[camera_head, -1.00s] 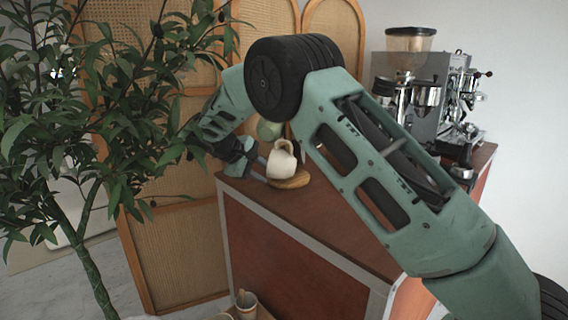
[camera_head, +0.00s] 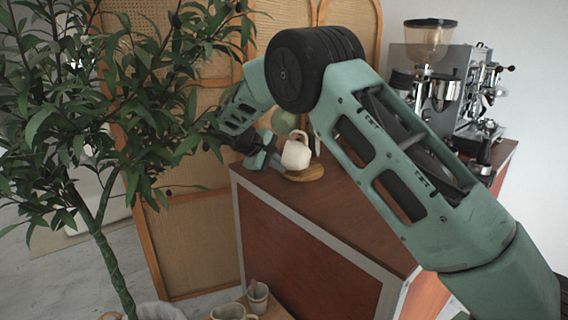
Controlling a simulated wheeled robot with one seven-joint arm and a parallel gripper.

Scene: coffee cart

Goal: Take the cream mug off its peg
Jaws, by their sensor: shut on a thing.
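The cream mug (camera_head: 296,154) is at the far left corner of the cart top, tilted, with its handle upward. It appears just above the round wooden base (camera_head: 308,173) of the mug stand. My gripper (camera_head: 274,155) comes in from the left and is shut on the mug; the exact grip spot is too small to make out. A pale green mug (camera_head: 284,121) shows behind and above the cream one. The peg is hidden, so I cannot tell whether the cream mug is still on it.
A leafy plant (camera_head: 100,130) stands close to my wrist on the left. A rattan screen (camera_head: 185,215) is behind the cart (camera_head: 300,240). The espresso machine (camera_head: 455,90) and grinder (camera_head: 430,40) stand at the back right. Cups (camera_head: 257,297) sit low at the front.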

